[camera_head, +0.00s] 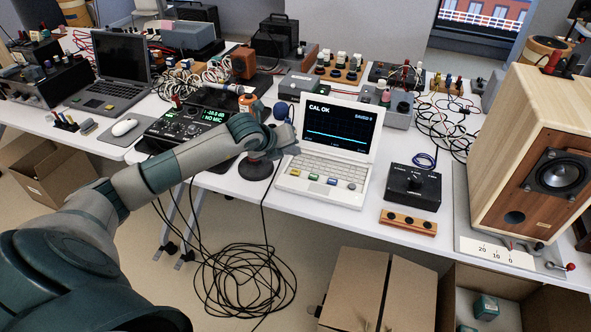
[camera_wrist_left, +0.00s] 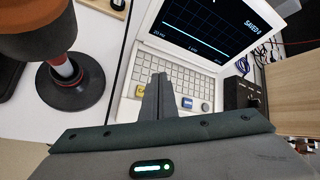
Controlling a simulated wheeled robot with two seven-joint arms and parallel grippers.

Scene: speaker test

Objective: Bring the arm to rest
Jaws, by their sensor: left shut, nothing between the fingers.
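My left arm reaches in from the lower left of the head view, and its gripper (camera_head: 284,139) is over the bench at the left edge of a white laptop (camera_head: 322,168). In the left wrist view the gripper (camera_wrist_left: 160,78) is shut and empty, its fingers together above the laptop's front edge. The laptop screen (camera_head: 338,124) reads CAL OK. A round dark stand (camera_head: 256,168) is beside the gripper, partly hidden by my wrist; it also shows in the left wrist view (camera_wrist_left: 72,88). My right gripper does not show.
A wooden speaker (camera_head: 535,150) stands at the right. A black knob box (camera_head: 413,187) and a wooden block (camera_head: 408,222) lie right of the laptop. A NO MIC meter (camera_head: 190,128) is to the left. Cables (camera_head: 243,280) and cardboard boxes (camera_head: 377,292) are on the floor.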

